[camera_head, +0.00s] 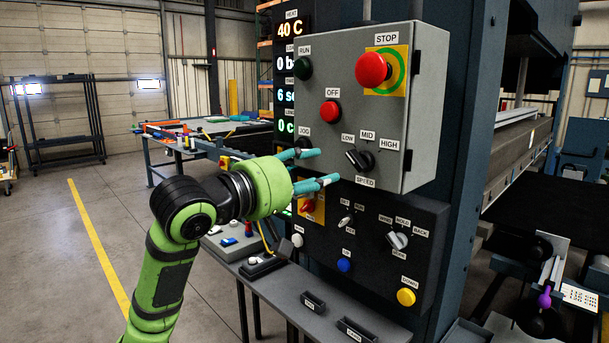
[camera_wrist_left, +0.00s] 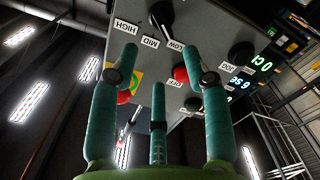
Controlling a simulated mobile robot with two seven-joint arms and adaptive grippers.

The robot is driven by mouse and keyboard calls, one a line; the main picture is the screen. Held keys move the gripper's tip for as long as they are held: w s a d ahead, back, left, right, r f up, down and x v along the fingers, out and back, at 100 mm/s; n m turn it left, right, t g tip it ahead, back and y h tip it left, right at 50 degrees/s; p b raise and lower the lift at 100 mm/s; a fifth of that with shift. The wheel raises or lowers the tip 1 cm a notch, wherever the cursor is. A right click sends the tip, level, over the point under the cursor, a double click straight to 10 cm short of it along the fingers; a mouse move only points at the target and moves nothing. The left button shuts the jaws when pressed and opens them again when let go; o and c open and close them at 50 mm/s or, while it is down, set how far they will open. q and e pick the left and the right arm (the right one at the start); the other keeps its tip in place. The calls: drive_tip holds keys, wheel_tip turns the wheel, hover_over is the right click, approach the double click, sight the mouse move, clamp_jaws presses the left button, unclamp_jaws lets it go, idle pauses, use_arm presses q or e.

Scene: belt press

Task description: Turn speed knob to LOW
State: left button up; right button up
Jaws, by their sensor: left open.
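The speed knob (camera_head: 360,159) is a black rotary knob with a pale pointer on the front of the grey control box (camera_head: 425,60). LOW, MID and HIGH labels are arched above it and SPEED is below. Its pointer appears to lean up-left, toward LOW. In the left wrist view the knob (camera_wrist_left: 160,14) is at the top, its pale line running toward the LOW label. My left gripper (camera_head: 327,165) is open, its teal fingers just left of the knob; no contact is clear. In its wrist view the open fingers (camera_wrist_left: 160,67) hold nothing. My right gripper is out of view.
The box also bears a red STOP button (camera_head: 372,69), a red OFF button (camera_head: 330,113), a dark RUN button (camera_head: 302,68) and a JOG button. A lower black panel (camera_head: 370,225) with more knobs is below. Open floor (camera_head: 60,260) lies to the left.

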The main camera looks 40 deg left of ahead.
use_arm(q)
drive_tip(key=shift+s, duration=0.95)
drive_tip(key=shift+w+a+f, duration=0.1)
